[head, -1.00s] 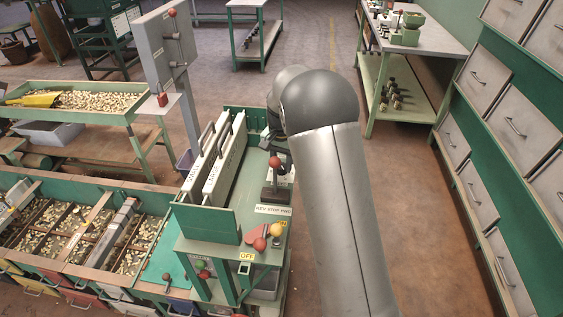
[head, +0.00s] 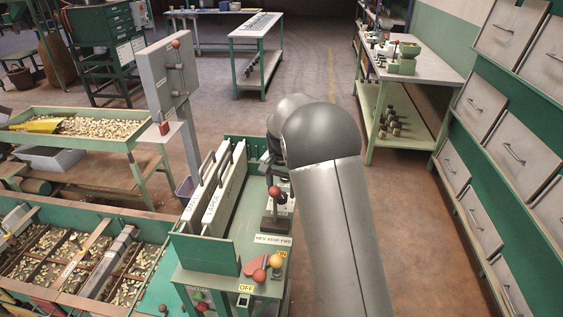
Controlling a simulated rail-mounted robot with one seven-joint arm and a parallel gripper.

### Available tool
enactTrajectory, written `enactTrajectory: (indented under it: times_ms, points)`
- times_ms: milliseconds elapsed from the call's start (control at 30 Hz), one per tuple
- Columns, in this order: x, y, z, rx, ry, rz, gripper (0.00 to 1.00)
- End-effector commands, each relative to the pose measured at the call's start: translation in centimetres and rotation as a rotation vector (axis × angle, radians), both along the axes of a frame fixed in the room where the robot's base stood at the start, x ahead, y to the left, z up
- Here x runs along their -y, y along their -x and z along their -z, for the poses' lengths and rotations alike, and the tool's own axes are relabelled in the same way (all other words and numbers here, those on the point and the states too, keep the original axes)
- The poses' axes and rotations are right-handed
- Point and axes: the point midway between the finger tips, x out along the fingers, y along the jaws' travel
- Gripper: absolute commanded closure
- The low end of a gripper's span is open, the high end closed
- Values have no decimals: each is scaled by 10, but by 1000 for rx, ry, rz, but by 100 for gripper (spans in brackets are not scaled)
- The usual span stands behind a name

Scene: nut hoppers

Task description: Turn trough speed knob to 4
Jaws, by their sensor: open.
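The green machine bench (head: 232,262) stands at centre, left of my arm. A red-balled lever (head: 274,191) rises from a box above a "REV STOP FWD" label (head: 273,240). At the bench's front are a yellow ball knob (head: 275,261) and a red ball knob (head: 259,275), near "ON" and "OFF" labels. I cannot tell which is the trough speed knob; no number scale is readable. My gripper is hidden beyond my arm, which crosses the view right of the bench.
A sectioned nut trough (head: 78,262) lies at left. A grey lever panel (head: 168,75) stands behind the bench. A nut-filled tray (head: 80,128) is at back left. Drawer cabinets (head: 511,150) line the right. The floor between bench and drawers is clear.

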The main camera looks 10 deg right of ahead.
Motion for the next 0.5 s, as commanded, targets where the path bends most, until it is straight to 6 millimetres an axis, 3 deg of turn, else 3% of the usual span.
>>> enactTrajectory:
  times_ms: [500]
  points:
    - [0,-1,-122,7,1,1,45]
